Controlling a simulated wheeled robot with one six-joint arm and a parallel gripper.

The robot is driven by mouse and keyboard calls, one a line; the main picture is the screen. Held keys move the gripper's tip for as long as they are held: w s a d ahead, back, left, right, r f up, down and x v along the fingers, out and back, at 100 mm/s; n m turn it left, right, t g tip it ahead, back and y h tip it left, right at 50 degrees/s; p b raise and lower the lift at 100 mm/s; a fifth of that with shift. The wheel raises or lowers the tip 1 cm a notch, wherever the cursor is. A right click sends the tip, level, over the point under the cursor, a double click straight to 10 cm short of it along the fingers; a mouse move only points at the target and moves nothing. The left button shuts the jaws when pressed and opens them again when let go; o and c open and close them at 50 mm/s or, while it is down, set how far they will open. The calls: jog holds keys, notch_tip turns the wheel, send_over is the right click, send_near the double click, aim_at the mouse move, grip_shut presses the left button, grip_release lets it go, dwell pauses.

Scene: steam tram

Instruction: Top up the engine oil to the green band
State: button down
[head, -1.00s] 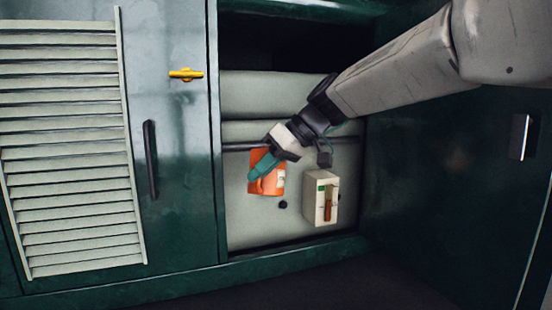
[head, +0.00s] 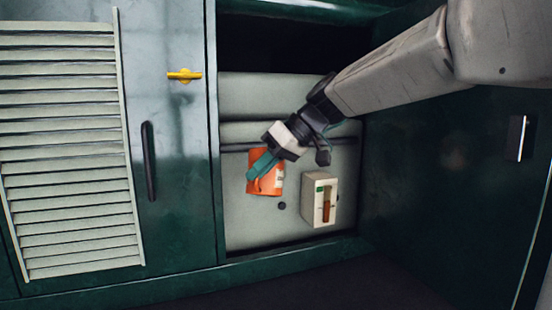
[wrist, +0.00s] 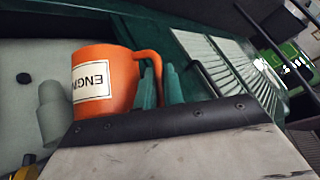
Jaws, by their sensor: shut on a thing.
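An orange jug (head: 266,181) hangs in front of the pale back wall of the open compartment. My gripper (head: 262,165), with teal fingers, is shut on the jug's handle; the fingers (wrist: 160,88) and handle also show in the wrist view. The jug (wrist: 118,80) carries a white label with partly visible letters beginning "ENG". A cream gauge box (head: 320,198) is right of the jug, apart from it. It has a green mark near the top and a red-brown column below. I cannot tell the exact level. The jug's inside is hidden.
A small black knob (head: 281,206) is between jug and gauge. A grey stepped cylinder (wrist: 52,115) shows beside the jug in the wrist view. A dark rail (head: 345,141) crosses the compartment. A louvred door (head: 70,150) is left, a dark green panel (head: 445,185) right.

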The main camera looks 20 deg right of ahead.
jog(key=shift+r+g, duration=0.3)
jog(key=shift+r, duration=0.4)
jog(key=shift+r+y, duration=0.15)
jog(key=shift+y, duration=0.15)
jog(key=shift+r+m+g, duration=0.4)
jog(key=shift+r, duration=0.35)
dwell(0.8)
jog(key=shift+w+r+y, duration=0.15)
jog(key=shift+r+y, duration=0.25)
jog(key=shift+r, duration=0.45)
jog(key=shift+d+r+g, duration=0.1)
jog(key=shift+r+g, duration=0.05)
jog(key=shift+g, duration=0.15)
jog(key=shift+w+d+r+m+g+y, duration=0.1)
jog(key=shift+r+m+g+y, duration=0.1)
jog(key=shift+r, duration=0.15)
jog(key=shift+w+r+m+g+y, duration=0.1)
jog(key=shift+r+m+g, duration=0.1)
jog(key=shift+r, duration=0.15)
dwell(1.2)
